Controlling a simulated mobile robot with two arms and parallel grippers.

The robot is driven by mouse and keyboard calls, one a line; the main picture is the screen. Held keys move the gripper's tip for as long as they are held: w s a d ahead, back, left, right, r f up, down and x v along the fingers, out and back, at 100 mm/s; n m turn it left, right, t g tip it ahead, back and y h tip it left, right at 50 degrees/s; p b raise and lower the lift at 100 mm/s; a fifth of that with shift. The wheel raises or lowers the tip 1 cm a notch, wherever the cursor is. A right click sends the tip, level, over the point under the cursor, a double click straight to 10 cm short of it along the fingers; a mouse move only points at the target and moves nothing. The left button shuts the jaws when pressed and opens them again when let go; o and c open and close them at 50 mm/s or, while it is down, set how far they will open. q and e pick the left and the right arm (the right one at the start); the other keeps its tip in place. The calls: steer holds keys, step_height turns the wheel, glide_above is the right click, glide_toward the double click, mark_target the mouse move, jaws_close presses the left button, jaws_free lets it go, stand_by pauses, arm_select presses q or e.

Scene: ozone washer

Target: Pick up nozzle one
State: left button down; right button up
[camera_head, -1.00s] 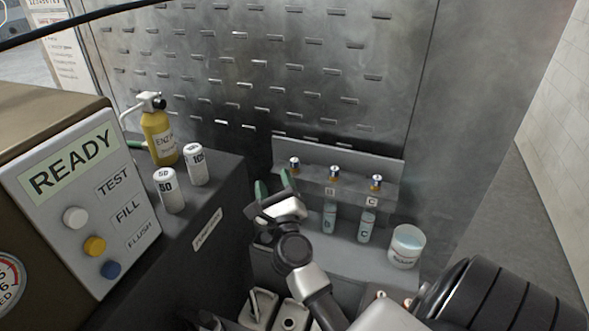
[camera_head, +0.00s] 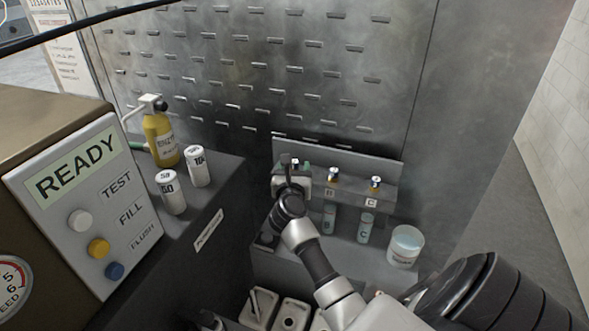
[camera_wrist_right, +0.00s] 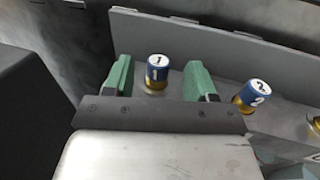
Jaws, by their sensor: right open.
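Nozzle one (camera_wrist_right: 157,72) has a blue-and-white cap marked 1 and a gold base. It stands upright on the rack shelf (camera_head: 352,188). My right gripper (camera_wrist_right: 158,80) is open, with a green finger on either side of nozzle one. In the right wrist view there are gaps between the fingers and the cap. In the head view the right gripper (camera_head: 295,171) is at the left end of the shelf and hides the nozzle's lower part. My left gripper is not in view.
Nozzle two (camera_wrist_right: 254,93) stands just right of the right finger, with a third nozzle (camera_head: 375,183) beyond. The rack's back panel (camera_head: 350,158) rises behind. Bottles (camera_head: 366,227) and a white tub (camera_head: 406,246) stand below. A machine counter (camera_head: 222,180) is left.

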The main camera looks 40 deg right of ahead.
mark_target(294, 166)
steer(key=shift+x, duration=1.55)
steer(key=shift+a, duration=0.15)
steer(key=shift+c, duration=0.5)
steer(key=c, duration=0.9)
steer(key=shift+c, duration=0.2)
